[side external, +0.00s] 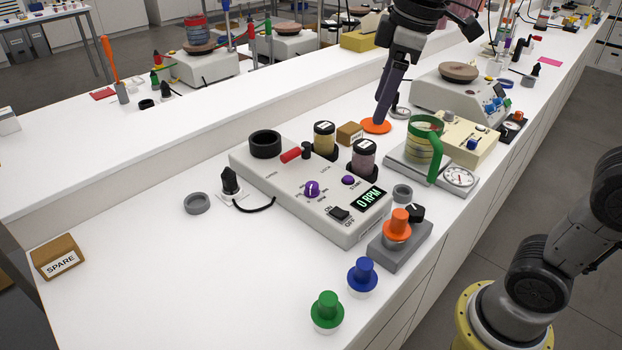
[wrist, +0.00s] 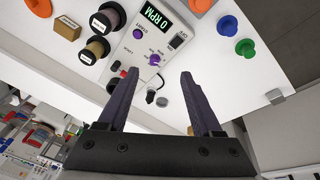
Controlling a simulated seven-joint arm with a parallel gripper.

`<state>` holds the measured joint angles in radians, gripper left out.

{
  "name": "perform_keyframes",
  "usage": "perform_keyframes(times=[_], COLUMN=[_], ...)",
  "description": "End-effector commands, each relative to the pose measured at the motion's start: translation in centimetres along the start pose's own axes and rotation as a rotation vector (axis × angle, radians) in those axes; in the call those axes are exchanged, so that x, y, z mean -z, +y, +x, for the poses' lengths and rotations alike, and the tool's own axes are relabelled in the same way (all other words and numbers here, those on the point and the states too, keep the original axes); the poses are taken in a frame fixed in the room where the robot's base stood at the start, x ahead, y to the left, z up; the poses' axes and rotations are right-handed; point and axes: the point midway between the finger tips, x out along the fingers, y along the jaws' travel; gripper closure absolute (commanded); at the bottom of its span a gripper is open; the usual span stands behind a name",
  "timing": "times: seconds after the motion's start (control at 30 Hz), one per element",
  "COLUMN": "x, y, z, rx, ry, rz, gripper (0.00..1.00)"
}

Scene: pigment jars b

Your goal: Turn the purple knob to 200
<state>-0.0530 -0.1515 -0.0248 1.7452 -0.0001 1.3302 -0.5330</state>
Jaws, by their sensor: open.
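The purple knob (side external: 312,188) sits on the sloped face of a light grey device (side external: 285,205), with a printed scale around it. Its white mark is too small to read against the scale. It also shows in the wrist view (wrist: 154,60), between and beyond my fingertips. The display (side external: 369,199) reads 0 RPM. A smaller purple button (side external: 348,180), marked start, is right of the knob. My gripper (side external: 380,123) is open and empty, raised above the bench behind and right of the device, apart from the knob. In the wrist view its two fingers (wrist: 158,75) are spread.
Two labelled jars (side external: 324,138) (side external: 363,158) and a black ring (side external: 265,144) stand at the device's back. An on/off switch (side external: 339,214) is near the display. A green-handled jug (side external: 424,150) stands right. Green (side external: 327,311) and blue (side external: 363,275) knobs are in front.

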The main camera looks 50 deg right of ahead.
Motion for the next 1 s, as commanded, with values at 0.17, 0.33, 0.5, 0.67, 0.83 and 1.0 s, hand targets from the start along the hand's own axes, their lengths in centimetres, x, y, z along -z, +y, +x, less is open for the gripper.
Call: perform_keyframes(times=[0.17,0.33,0.5,0.67,0.83,1.0], x=[5.6,9.2,10.3,10.3,9.7,8.9], y=[2.2,3.3,3.2,3.0,2.6,2.2], z=[3.0,6.9,10.1,11.4,13.6,16.8], rx=[0.057,0.098,0.129,0.138,0.140,0.140], ry=[-0.081,-0.140,-0.188,-0.202,-0.204,-0.205], rz=[-0.091,-0.121,-0.131,-0.135,-0.134,-0.134], gripper=[0.33,0.33,0.33,0.33,0.33,0.33])
